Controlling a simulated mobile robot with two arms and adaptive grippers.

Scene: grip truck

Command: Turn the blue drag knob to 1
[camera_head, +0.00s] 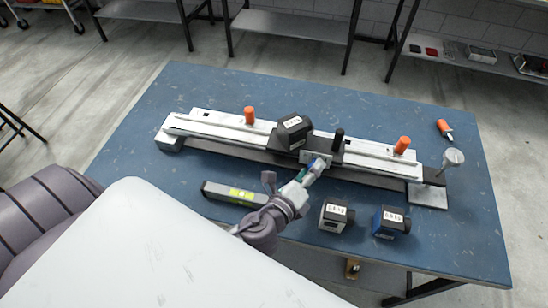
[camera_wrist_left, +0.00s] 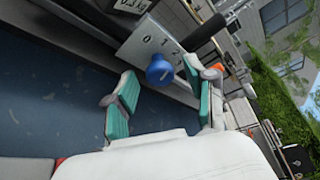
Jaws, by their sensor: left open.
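The blue drag knob (camera_wrist_left: 159,70) is a round blue knob on a metal plate (camera_wrist_left: 145,42) marked 0, 1 and 2 in the left wrist view. A pale mark shows on its face, but I cannot tell which number it points to. My left gripper (camera_wrist_left: 160,78) is open, with its teal fingers on either side of the knob, and contact is unclear. In the head view my left gripper (camera_head: 309,175) is at the front of the carriage plate and largely hides the knob. My right gripper is not in view.
The plate is on a long rail device (camera_head: 215,128) on a blue table (camera_head: 130,150). A level (camera_head: 228,194) and two labelled blocks (camera_head: 335,216) (camera_head: 391,222) lie in front.

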